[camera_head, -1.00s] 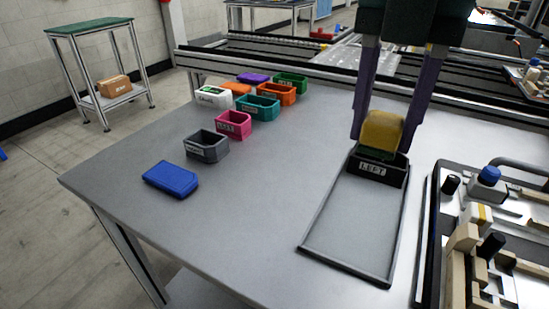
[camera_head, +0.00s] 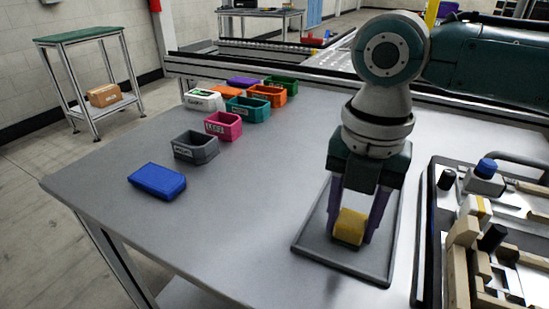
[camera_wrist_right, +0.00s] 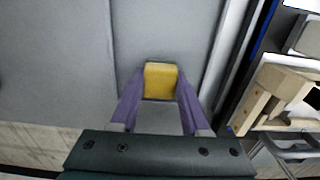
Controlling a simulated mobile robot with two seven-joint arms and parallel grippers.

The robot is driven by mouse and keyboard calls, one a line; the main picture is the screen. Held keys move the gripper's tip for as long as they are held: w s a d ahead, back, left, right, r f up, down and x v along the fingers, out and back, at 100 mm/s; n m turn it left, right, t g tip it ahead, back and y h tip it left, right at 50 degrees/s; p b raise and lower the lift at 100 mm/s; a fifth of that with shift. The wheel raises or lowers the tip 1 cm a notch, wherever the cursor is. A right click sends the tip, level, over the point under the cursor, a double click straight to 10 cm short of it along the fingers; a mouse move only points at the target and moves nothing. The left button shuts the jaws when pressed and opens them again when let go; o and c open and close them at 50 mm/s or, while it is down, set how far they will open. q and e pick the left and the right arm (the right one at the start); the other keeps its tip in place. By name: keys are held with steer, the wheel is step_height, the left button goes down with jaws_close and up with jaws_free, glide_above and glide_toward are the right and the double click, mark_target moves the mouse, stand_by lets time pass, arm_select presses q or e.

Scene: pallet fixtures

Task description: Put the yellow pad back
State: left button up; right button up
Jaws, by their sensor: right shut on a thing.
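The yellow pad (camera_head: 349,222) is held between the purple fingers of my right gripper (camera_head: 351,234), which is shut on it. The pad is over the near part of the dark-rimmed tray frame (camera_head: 320,262) on the grey table. I cannot tell whether the pad touches the surface. In the right wrist view, the pad (camera_wrist_right: 160,80) sits between the fingertips (camera_wrist_right: 161,92). The black bin labelled LEFT is hidden behind my right arm in the head view. My left gripper is not in view.
A blue box (camera_head: 157,181) lies at the table's left. Behind it stand a grey bin (camera_head: 190,152), a pink bin (camera_head: 215,130), a teal bin (camera_head: 240,113) and other coloured pieces. A fixture with beige blocks (camera_head: 463,232) lies close on the right. The table's middle is clear.

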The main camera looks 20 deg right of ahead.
steer(key=o, duration=1.2)
steer(key=shift+f, duration=0.1)
